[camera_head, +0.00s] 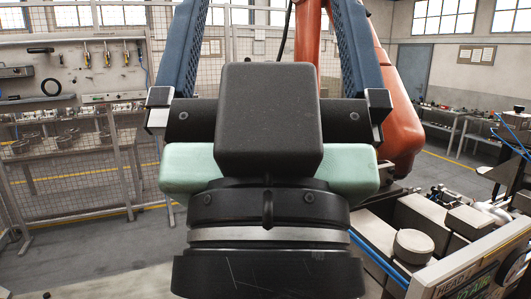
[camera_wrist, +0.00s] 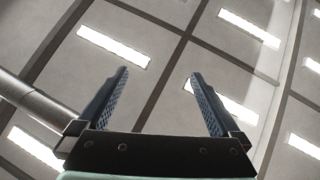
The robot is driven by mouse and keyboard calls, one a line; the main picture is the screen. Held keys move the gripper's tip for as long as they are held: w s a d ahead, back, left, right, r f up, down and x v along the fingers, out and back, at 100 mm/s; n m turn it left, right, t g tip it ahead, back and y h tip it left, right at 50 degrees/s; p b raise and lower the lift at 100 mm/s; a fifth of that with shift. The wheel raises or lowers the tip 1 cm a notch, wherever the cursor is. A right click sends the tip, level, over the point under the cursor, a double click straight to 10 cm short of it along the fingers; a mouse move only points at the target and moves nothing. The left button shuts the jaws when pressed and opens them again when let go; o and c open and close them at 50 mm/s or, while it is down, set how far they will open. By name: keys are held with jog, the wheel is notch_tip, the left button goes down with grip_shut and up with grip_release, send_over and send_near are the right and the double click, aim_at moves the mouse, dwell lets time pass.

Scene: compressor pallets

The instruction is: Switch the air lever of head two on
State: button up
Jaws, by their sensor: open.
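My gripper (camera_head: 264,35) fills the middle of the head view, close to the camera, with its two blue ribbed fingers pointing up and wide apart. In the wrist view my gripper (camera_wrist: 160,90) is open and empty, with only the ceiling behind it. At the lower right of the head view is a unit with a panel (camera_head: 470,283) that carries partly readable lettering, seemingly "HEAD" and "AIR". A round dark gauge or dial (camera_head: 513,268) sits on it at the picture's edge. I cannot make out an air lever in either view. My gripper is apart from the panel.
An orange robot arm (camera_head: 397,120) stands behind my gripper. A wire mesh fence (camera_head: 200,50) and a tool board (camera_head: 95,60) are at the left. Workbenches (camera_head: 450,118) line the right wall. Pale blocks and a round cap (camera_head: 412,245) lie beside the panel. Ceiling lights (camera_wrist: 113,47) show above.

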notch_tip(320, 180, down, 7)
jog(key=b, duration=0.5)
jog(key=shift+w, duration=0.15)
